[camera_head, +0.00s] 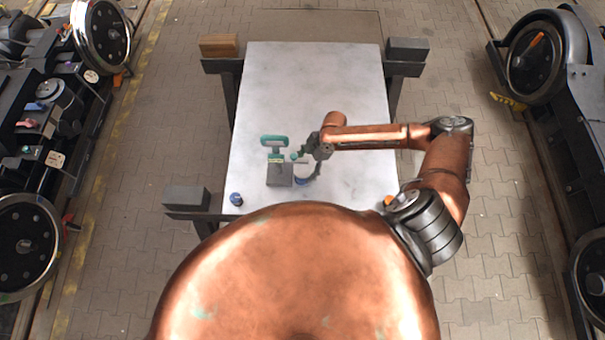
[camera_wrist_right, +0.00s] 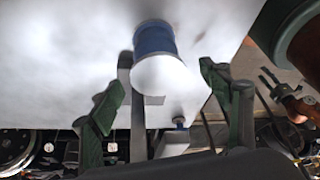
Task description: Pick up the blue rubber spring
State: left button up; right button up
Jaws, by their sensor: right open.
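A blue cylinder with a white end face (camera_wrist_right: 154,38), which looks like the blue rubber spring, is in the right wrist view, ahead of and between my right gripper's fingers. In the head view a blue and white piece (camera_head: 302,181) sits on the table just below my right gripper (camera_head: 308,164), partly hidden by it. My right gripper is open, with its green-tipped fingers (camera_wrist_right: 162,92) apart and nothing seen held. I cannot tell whether a finger touches the cylinder. My left gripper is not in view.
A grey block with a teal-handled fixture (camera_head: 279,174) stands left of my right gripper. A small dark blue piece (camera_head: 236,199) is near the table's lower left edge. The pale table (camera_head: 310,80) is clear at the back. Bogies with wheels (camera_head: 103,30) flank both sides.

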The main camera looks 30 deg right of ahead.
aim_at(303, 170)
jog(key=x, duration=0.3)
jog(key=shift+w+f+p, duration=0.1)
jog(key=shift+f+p, duration=0.15)
jog(key=shift+p, duration=0.05)
jog(key=c, duration=1.6)
jog(key=shift+c, duration=1)
jog(key=shift+r, duration=0.1)
